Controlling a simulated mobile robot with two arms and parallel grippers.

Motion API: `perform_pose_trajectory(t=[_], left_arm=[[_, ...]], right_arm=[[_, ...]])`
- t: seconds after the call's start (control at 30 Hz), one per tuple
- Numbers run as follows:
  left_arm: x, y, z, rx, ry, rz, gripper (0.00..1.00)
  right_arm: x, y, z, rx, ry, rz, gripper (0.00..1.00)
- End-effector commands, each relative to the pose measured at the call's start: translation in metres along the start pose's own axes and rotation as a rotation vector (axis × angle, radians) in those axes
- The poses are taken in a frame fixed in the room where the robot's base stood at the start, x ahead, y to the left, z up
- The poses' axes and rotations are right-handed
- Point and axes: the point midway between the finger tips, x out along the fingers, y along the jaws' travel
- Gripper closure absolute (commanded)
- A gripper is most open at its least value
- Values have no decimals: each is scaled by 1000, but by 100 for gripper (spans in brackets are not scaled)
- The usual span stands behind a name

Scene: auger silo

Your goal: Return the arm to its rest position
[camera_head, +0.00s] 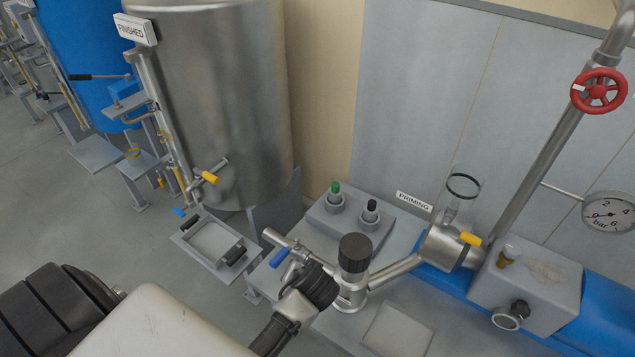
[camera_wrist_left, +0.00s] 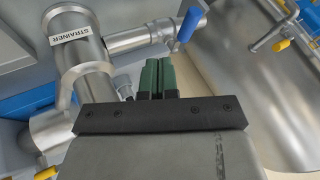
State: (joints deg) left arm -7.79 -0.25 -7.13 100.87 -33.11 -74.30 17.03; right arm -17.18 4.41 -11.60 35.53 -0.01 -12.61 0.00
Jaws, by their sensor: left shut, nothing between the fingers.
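My left gripper (camera_wrist_left: 157,75) shows in the left wrist view. Its two green fingers are together with nothing between them. A steel pipe with a blue valve lever (camera_wrist_left: 189,24) lies beyond the fingertips; I cannot tell the exact gap. The strainer body (camera_wrist_left: 80,58), with its label, is left of the fingers. In the head view, a pale link of my arm (camera_head: 150,325) fills the lower left, and I cannot make out the gripper's fingers there. The blue lever (camera_head: 279,257) is beside the black-capped steel fitting (camera_head: 354,254). My right gripper is in neither view.
A tall steel tank (camera_head: 220,90) stands at the back left, with a yellow-handled valve (camera_head: 210,177) low on it. A tray (camera_head: 213,242) is below it. A button box (camera_head: 350,215), sight glass (camera_head: 460,195), gauge (camera_head: 609,214) and red handwheel (camera_head: 599,91) are to the right. Open floor (camera_head: 60,200) is left.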

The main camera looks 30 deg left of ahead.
Motion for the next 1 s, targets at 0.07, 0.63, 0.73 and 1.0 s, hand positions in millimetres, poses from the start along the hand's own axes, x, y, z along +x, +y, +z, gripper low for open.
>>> perform_pose_trajectory(t=[0.07, 0.63, 0.73, 1.0], left_arm=[[-2, 0, 0, 0, 0, 0, 100], [110, 101, 204, 294, -148, 348, 100], [122, 110, 278, 315, -196, 429, 100], [124, 95, 416, 302, -278, 514, 100]], right_arm=[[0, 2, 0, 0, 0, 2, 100], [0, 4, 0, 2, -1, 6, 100], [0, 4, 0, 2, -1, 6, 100], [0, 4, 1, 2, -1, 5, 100]])
